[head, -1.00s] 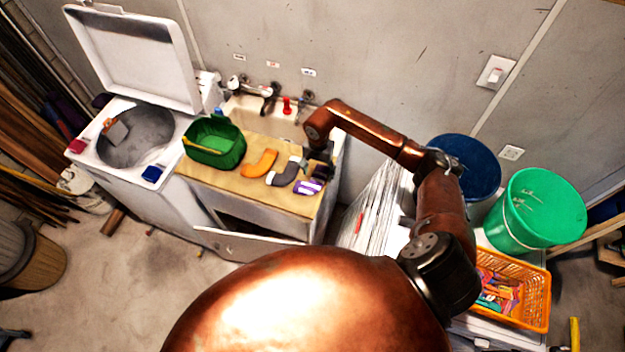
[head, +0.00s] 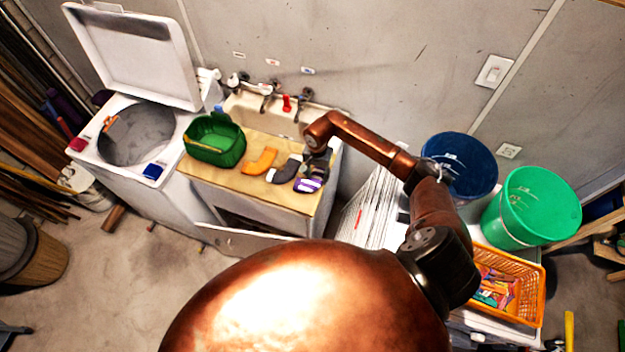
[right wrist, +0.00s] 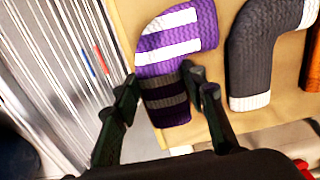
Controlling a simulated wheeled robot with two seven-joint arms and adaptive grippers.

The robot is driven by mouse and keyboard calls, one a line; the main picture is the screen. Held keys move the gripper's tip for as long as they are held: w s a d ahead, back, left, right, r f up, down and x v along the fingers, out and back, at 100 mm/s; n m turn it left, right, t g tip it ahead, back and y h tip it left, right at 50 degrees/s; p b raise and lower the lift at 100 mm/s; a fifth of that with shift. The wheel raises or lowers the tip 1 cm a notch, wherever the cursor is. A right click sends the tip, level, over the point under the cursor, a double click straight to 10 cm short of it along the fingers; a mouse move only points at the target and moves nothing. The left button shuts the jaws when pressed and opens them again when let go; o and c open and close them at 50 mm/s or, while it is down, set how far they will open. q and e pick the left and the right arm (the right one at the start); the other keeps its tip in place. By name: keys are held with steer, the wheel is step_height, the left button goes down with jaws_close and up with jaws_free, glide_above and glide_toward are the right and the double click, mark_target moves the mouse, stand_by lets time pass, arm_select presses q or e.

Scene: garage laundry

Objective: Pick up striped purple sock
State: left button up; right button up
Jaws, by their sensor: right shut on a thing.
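The striped purple sock (head: 308,185) lies at the right front of the wooden counter board (head: 291,203). In the right wrist view the purple sock with white stripes (right wrist: 177,42) has its near end in shadow between my fingers. My right gripper (head: 315,167) is down at the sock, and in the right wrist view the gripper (right wrist: 163,90) is shut on it, one finger on each side. The sock still appears to lie on the board. My left gripper is not in view.
A grey sock (head: 286,169) and an orange sock (head: 260,161) lie left of the purple one. A green basket (head: 215,152) stands farther left, beside the open washer (head: 135,135). The sink (head: 268,118) is behind. Buckets and an orange basket (head: 534,296) are right.

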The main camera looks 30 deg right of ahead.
steer(key=c, duration=0.4)
steer(key=shift+c, duration=0.2)
